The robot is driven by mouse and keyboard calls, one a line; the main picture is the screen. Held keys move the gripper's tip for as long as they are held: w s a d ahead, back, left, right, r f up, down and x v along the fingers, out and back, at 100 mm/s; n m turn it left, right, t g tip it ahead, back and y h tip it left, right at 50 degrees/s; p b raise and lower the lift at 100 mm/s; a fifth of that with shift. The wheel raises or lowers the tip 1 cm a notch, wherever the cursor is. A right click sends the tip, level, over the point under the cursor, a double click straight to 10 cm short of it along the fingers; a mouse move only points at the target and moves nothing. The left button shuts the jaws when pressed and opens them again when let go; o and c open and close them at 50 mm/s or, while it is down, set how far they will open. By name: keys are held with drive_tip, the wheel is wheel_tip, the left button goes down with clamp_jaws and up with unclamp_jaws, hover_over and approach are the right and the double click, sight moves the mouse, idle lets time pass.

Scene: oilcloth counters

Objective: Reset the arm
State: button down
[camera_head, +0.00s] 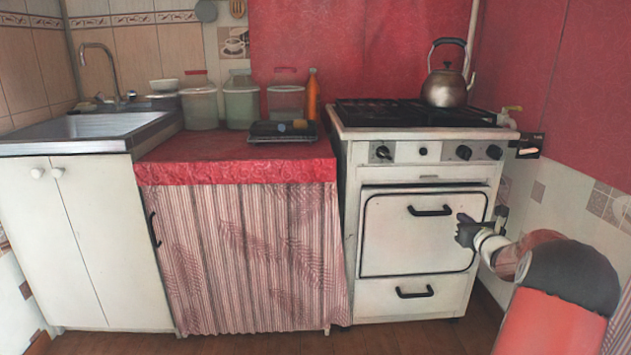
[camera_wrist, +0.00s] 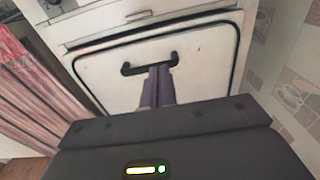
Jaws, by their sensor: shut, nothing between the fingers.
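My gripper (camera_head: 462,229) is in front of the white stove's oven door (camera_head: 390,238), near the door's right side in the head view. In the wrist view my gripper (camera_wrist: 159,70) shows its two fingers together, shut and empty, pointing toward the black oven door handle (camera_wrist: 190,58). The fingertips overlap the handle's lower middle in that view; I cannot tell whether they touch it. In the head view the handle (camera_head: 430,211) is fully visible to the left of the fingers. The oven door appears closed.
A kettle (camera_head: 447,82) stands on the stove top (camera_head: 350,130). A red oilcloth counter (camera_head: 200,165) holds several jars, an orange bottle (camera_head: 312,95) and a dark tray (camera_head: 258,138). A sink (camera_head: 90,125) is at left. The tiled wall (camera_head: 560,200) is close at right.

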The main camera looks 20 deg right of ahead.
drive_tip(key=a+r+n+g+y, duration=0.3)
drive_tip(key=a+n, duration=0.4)
drive_tip(key=a, duration=0.6)
drive_tip(key=a+r+n+y, duration=0.3)
drive_tip(key=a+n+y, duration=0.3)
drive_tip(key=a, duration=0.8)
drive_tip(key=s+a+r+n+g+p, duration=0.1)
drive_tip(key=s+a+n+g, duration=0.1)
drive_tip(key=a+n, duration=0.25)
drive_tip(key=s+a+n+g, duration=0.1)
drive_tip(key=s+a+n, duration=0.2)
drive_tip(key=a, duration=0.3)
drive_tip(key=s+a+f+n+g, duration=0.2)
drive_tip(key=s+a+n+g, duration=0.2)
drive_tip(key=s+a+n, duration=0.8)
drive_tip(key=s+d+f+n+h, duration=0.1)
drive_tip(key=s+n+h, duration=0.1)
drive_tip(key=s, duration=0.6)
drive_tip(key=s+d+f+n+g+h+p, duration=0.1)
drive_tip(key=s+d+f+n+h, duration=0.1)
drive_tip(key=s, duration=0.6)
drive_tip(key=shift+s+d+n+g+h, duration=0.25)
drive_tip(key=shift+n+h, duration=0.25)
drive_tip(key=shift+n, duration=0.55)
drive_tip(key=shift+w+r, duration=0.1)
